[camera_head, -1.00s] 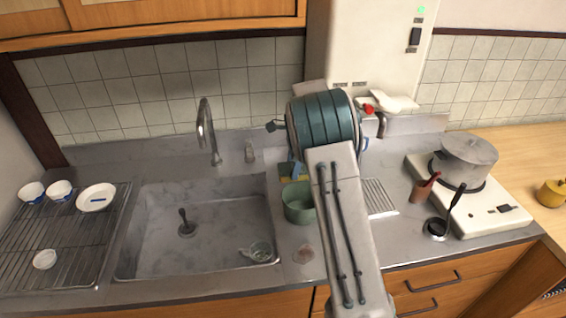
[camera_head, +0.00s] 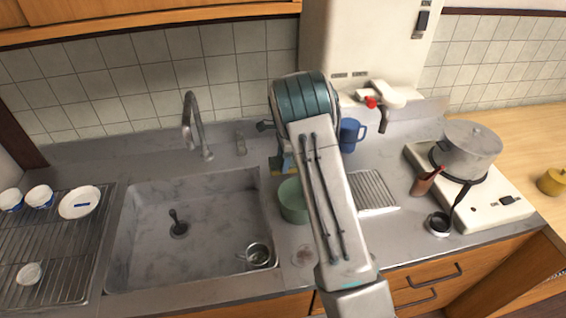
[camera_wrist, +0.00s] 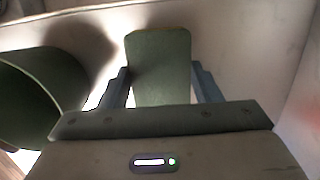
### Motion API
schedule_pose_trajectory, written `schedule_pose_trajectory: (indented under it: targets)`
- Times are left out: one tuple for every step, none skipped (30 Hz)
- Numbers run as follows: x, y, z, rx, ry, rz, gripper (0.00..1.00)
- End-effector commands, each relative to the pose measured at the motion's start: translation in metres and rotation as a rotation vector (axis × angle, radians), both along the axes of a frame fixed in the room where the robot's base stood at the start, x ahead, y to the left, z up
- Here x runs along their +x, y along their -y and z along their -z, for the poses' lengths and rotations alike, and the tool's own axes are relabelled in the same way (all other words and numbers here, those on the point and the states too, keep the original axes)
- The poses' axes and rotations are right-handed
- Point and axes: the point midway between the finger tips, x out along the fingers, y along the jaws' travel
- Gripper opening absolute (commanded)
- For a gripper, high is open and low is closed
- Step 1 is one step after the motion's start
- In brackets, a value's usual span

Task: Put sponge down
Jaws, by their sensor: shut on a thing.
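The sponge shows its flat green face in the wrist view (camera_wrist: 160,68), between the two fingers of my gripper (camera_wrist: 160,88). My gripper is shut on it. In the head view only a small yellow edge of the sponge (camera_head: 276,164) shows, behind the green pot (camera_head: 293,202). My arm hides most of my gripper there. The sponge is low, near the counter right of the sink; whether it touches the counter I cannot tell.
The green pot also stands close to my gripper in the wrist view (camera_wrist: 38,95). A blue mug (camera_head: 349,134), a drain rack (camera_head: 372,192) and a stove (camera_head: 487,208) lie to the right.

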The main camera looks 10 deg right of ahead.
Motion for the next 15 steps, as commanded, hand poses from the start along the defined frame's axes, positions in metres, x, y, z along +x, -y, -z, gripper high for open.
schedule_pose_trajectory:
  targets:
    - [-0.001,0.000,0.007,0.000,-0.004,0.000,0.36]
    - [-0.001,0.000,0.012,0.001,-0.005,0.000,0.36]
    - [-0.001,0.000,0.017,0.000,-0.003,0.000,0.36]
    - [-0.001,0.000,0.020,0.000,-0.003,0.000,0.36]
    - [-0.001,0.000,0.022,0.000,-0.003,0.000,0.36]
    - [0.000,0.000,0.023,0.000,-0.002,-0.001,0.36]
    - [0.000,0.000,0.024,0.000,-0.001,-0.001,0.36]
    - [0.000,0.000,0.023,0.000,-0.001,-0.001,0.36]
    - [0.000,0.000,0.023,0.000,-0.001,-0.001,0.36]
    - [0.000,0.000,0.023,0.000,-0.001,-0.001,0.36]
    - [0.000,0.000,0.023,0.000,-0.001,-0.001,0.36]
    - [0.000,0.000,0.024,0.000,-0.001,-0.001,0.36]
    - [0.000,0.000,0.025,0.000,-0.001,-0.001,0.36]
    - [0.000,0.000,0.026,0.000,-0.001,-0.001,0.36]
    - [0.000,0.000,0.028,0.000,-0.001,-0.001,0.36]
